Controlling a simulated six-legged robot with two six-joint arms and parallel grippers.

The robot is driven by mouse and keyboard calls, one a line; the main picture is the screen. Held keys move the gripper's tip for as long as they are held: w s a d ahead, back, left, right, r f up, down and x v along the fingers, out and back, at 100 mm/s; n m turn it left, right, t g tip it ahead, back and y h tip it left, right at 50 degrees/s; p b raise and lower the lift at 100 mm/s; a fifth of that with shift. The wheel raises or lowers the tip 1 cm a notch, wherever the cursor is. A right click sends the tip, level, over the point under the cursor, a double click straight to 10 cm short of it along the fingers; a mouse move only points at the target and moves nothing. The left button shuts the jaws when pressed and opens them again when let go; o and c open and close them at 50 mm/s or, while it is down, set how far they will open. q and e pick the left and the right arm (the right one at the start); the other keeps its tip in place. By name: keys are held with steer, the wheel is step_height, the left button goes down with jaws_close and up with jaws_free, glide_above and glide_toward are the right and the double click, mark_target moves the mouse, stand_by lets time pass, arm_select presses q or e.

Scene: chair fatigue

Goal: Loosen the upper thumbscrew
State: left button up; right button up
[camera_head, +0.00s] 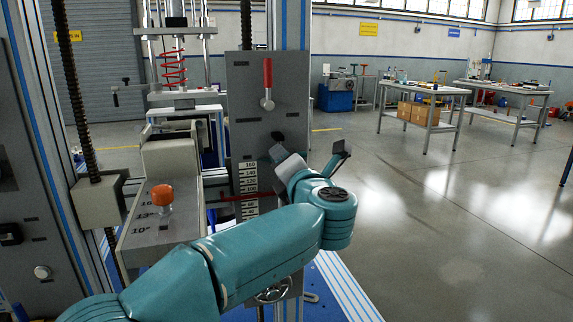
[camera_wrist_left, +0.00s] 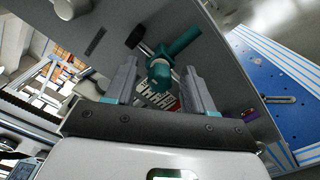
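A teal fitting (camera_wrist_left: 160,74), with a short metal rod and a dark end, sits against the grey panel in the left wrist view. It lies between and beyond my left gripper's fingertips; I cannot tell contact. It may be the thumbscrew, but its label is not visible. My left gripper (camera_wrist_left: 158,86) has its two fingers apart, with nothing visibly clamped. In the head view my left gripper (camera_head: 279,150) is in front of the upright panel (camera_head: 240,95), beside the numbered scale (camera_head: 247,178). My arm and wrist hide the panel's lower part. My right gripper is out of view.
A red-handled lever (camera_head: 268,85) is on the panel above my gripper. An orange knob (camera_head: 160,196) tops a grey box at left, close to my arm. A handwheel (camera_head: 273,292) is below. Open floor lies right, with workbenches (camera_head: 435,90) far behind.

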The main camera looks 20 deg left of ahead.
arm_select(q)
steer(key=v, duration=1.6)
steer(key=shift+s+d, duration=0.1)
